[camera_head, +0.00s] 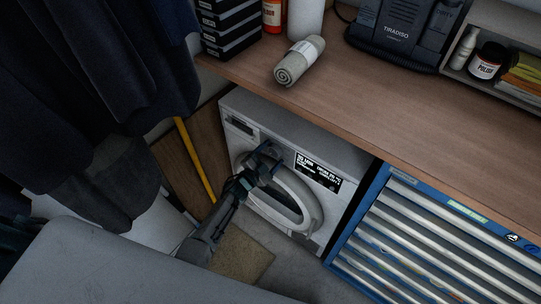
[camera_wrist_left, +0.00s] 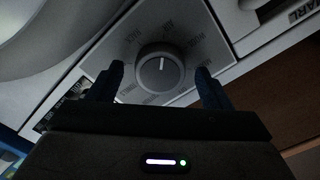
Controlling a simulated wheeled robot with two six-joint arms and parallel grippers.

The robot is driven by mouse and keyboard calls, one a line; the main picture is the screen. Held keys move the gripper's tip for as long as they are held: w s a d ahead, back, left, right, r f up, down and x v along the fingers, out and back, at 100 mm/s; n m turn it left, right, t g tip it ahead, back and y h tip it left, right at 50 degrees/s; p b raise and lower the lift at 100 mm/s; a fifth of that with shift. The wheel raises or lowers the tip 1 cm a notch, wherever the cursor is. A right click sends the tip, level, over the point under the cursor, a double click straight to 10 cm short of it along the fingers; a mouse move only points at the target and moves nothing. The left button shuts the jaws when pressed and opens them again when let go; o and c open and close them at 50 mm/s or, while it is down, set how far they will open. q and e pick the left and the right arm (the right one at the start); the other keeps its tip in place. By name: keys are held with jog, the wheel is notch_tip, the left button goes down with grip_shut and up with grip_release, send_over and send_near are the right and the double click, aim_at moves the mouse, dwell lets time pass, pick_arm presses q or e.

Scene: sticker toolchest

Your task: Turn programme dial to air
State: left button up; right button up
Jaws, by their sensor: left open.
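The programme dial (camera_wrist_left: 160,70) is a round grey knob on the machine's panel, seen in the left wrist view. A short white mark on it points up in that view. My left gripper (camera_wrist_left: 159,74) is open, one finger on each side of the dial, with a visible gap to each finger in the picture. In the head view my left gripper (camera_head: 262,162) is at the top front of the white washing machine (camera_head: 322,200) and covers the dial. My right gripper is in neither view.
The wooden worktop (camera_head: 360,105) overhangs the machine and bears a rolled towel (camera_head: 299,62). The machine's round door (camera_head: 284,207) is below the gripper. A blue tool chest (camera_head: 430,240) stands to the right, dark clothes (camera_head: 95,70) hang at left.

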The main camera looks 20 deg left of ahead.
pick_arm(q)
jog(key=b+v, duration=0.1)
jog(key=v, duration=0.9)
jog(key=shift+s, duration=0.4)
jog(key=shift+a, duration=0.2)
jog(key=s+a+f+n+g+y, duration=0.2)
jog(key=s+f, duration=0.3)
jog(key=f, duration=0.3)
jog(key=s+a+f+n+g+y+b, duration=0.1)
jog(key=s+a+f+n+g+y, duration=0.15)
jog(key=s+f, duration=0.45)
jog(key=s+a+f+n+g+y, duration=0.2)
jog(key=s+f+n, duration=0.15)
jog(key=f, duration=0.65)
jog(key=s+f+n+g, duration=0.1)
jog(key=s+f+g, duration=0.2)
jog(key=s, duration=0.8)
jog(key=s+a+f+n+g, duration=0.1)
jog(key=s+f+n+g, duration=0.1)
jog(key=s+f, duration=0.5)
jog(key=s+f+n+g, duration=0.1)
jog(key=s+f+g, duration=0.3)
jog(key=s, duration=1)
jog(key=shift+s+a+f+b, duration=0.25)
jog(key=shift+s+f+b, duration=0.1)
jog(key=shift+f, duration=0.1)
jog(key=shift+w+y, duration=0.1)
jog(key=shift+y, duration=0.15)
